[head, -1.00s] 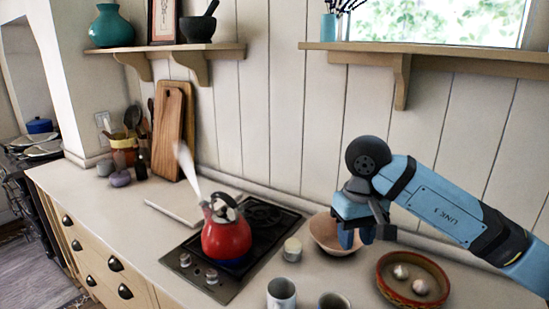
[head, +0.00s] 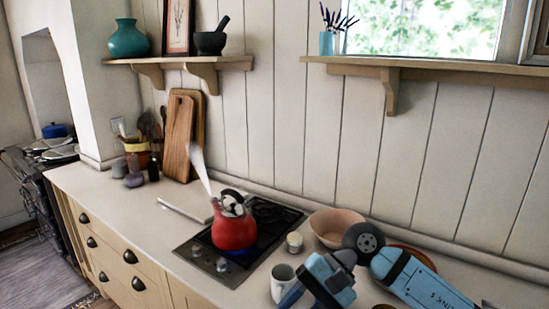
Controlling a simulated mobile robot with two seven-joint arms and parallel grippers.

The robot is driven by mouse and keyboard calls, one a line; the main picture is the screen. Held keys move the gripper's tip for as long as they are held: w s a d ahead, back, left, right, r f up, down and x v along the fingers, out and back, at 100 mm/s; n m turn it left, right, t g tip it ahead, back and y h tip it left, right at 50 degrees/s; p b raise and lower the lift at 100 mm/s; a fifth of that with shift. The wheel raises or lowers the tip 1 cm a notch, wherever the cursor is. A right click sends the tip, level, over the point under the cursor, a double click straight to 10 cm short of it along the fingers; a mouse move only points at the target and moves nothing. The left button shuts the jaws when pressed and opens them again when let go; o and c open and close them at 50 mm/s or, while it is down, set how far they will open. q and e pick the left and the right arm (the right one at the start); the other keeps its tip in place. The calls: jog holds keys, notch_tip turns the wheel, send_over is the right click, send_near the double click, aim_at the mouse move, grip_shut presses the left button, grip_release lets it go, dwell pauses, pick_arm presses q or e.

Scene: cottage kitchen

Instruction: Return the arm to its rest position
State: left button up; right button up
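My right arm comes in from the right edge over the counter. Its blue and black gripper (head: 312,287) is low at the bottom of the head view, just right of a white mug (head: 281,279), overlapping it in the picture. I see nothing held in it, but the fingertips are partly hidden, so how far they are apart is unclear. My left gripper is not in view.
A steaming red kettle (head: 233,232) stands on the black hob (head: 270,218). A small pale jar (head: 294,242) and a pinkish bowl (head: 335,226) are behind my gripper. My arm mostly hides a red-brown bowl (head: 418,254). Shelves (head: 440,69) line the wall.

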jog(key=s+a+r+m+y, duration=0.1)
jog(key=s+a+m+y, duration=0.25)
jog(key=m+y, duration=0.25)
jog(key=s+d+f+n+t+h+p, duration=0.1)
jog(key=d+f+n+t+h, duration=0.4)
jog(key=d+f+n+t, duration=0.45)
jog(key=s+d+f+n+t+h+p, duration=0.1)
jog(key=d+f+n+t+h, duration=0.45)
jog(key=f+n+t, duration=0.6)
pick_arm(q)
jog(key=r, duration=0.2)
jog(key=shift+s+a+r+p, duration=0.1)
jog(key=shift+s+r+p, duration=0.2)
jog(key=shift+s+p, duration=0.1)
pick_arm(e)
jog(key=s+d+f+m+g+h, duration=0.2)
jog(key=s+d+f+m+g, duration=0.2)
jog(key=s+f+m, duration=0.5)
jog(key=shift+s+f+g, duration=0.6)
jog(key=shift+s+f, duration=0.05)
jog(key=shift+s, duration=0.3)
